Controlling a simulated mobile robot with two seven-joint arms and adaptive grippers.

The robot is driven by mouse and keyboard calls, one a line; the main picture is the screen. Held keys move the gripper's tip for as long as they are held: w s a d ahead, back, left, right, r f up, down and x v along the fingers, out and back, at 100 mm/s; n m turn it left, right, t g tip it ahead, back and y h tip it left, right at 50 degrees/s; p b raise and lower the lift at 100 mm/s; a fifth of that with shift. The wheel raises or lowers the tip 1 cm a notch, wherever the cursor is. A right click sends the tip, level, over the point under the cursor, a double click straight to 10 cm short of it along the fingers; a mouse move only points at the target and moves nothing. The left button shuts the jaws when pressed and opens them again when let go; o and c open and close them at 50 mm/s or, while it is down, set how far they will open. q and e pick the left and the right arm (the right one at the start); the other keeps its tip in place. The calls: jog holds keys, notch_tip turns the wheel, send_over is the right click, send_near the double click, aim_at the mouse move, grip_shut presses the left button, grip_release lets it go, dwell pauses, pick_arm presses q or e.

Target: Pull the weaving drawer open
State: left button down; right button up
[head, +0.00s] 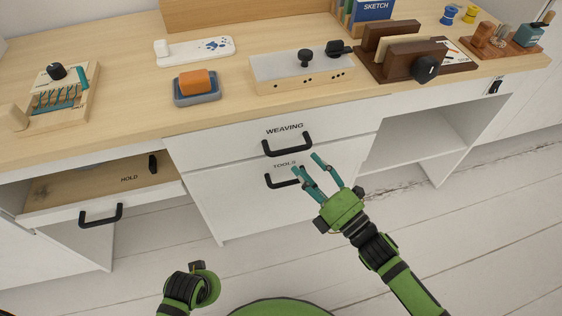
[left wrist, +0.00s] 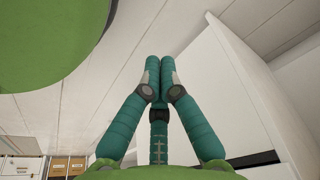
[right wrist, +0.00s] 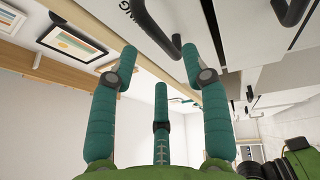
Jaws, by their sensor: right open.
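The weaving drawer (head: 225,138) has a white front under the desktop, labelled WEAVING, and looks shut, flush with the cabinet. Its black bar handle (head: 288,147) is below the label; a black handle beside the partly visible lettering also shows in the right wrist view (right wrist: 147,20). My right gripper (head: 307,163) is open and empty, its fingertips just below and right of that handle, over the TOOLS drawer front. In the right wrist view the handle lies just beyond the fingertips (right wrist: 160,54). My left gripper (left wrist: 158,65) is shut and empty, low beside a white cabinet side.
The TOOLS drawer's handle (head: 282,181) is close by my right fingers. The HOLD drawer (head: 100,190) stands open at left. An open shelf space (head: 415,140) is at right. The desktop (head: 140,120) carries an orange sponge-like block (head: 197,80) and a knobbed box (head: 300,72).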

aim_at(291, 151)
jog(key=x, duration=0.7)
jog(key=shift+d, duration=0.1)
pick_arm(q)
jog(key=shift+w+r, duration=0.25)
jog(key=shift+r, duration=0.55)
pick_arm(e)
jog(key=shift+c, duration=0.4)
grip_shut()
